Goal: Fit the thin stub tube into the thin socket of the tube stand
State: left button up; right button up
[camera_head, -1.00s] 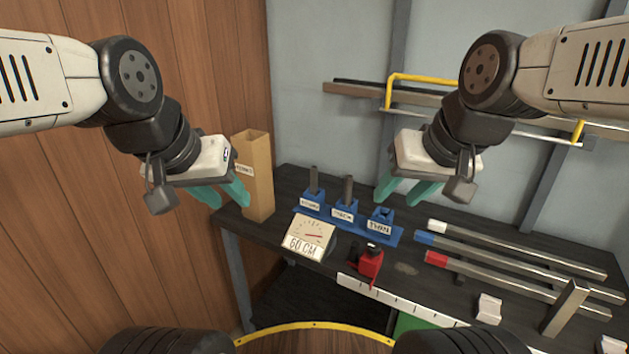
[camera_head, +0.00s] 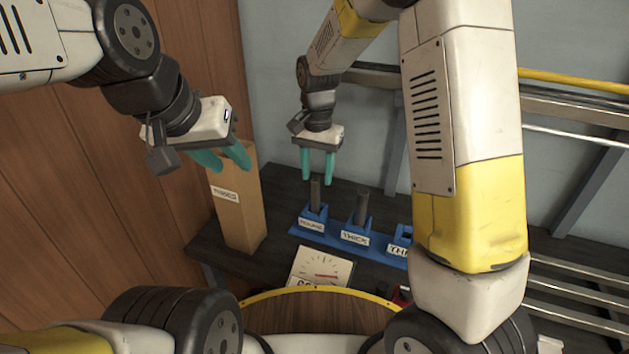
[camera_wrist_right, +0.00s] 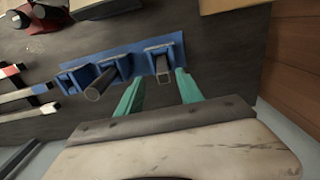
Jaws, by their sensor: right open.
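The blue tube stand (camera_head: 328,242) is on the dark bench, with three labelled sockets in a row. A dark, slim stub tube (camera_head: 315,193) is upright in its left socket, and a thicker-looking tube (camera_head: 361,208) is in the THICK socket. The THIN socket (camera_head: 402,240) is partly hidden by my right arm; in the right wrist view the left socket (camera_wrist_right: 70,82) looks empty. My right gripper (camera_head: 318,182) is open, its fingers either side of the slim tube's top, not gripping; the wrist view shows this tube (camera_wrist_right: 163,75) between them. My left gripper (camera_head: 233,168) is open and empty.
A tall cardboard box (camera_head: 238,215) stands left of the stand, close below my left gripper. A dial gauge (camera_head: 320,268) is in front of the stand. Long metal bars (camera_head: 575,290) lie at the right. My right arm hides much of the bench's right side.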

aim_at(315, 195)
jog(key=shift+w+f, duration=0.1)
jog(key=shift+f, duration=0.35)
jog(key=f, duration=0.7)
jog(key=shift+w+a, duration=0.15)
jog(key=shift+a, duration=0.05)
grip_shut()
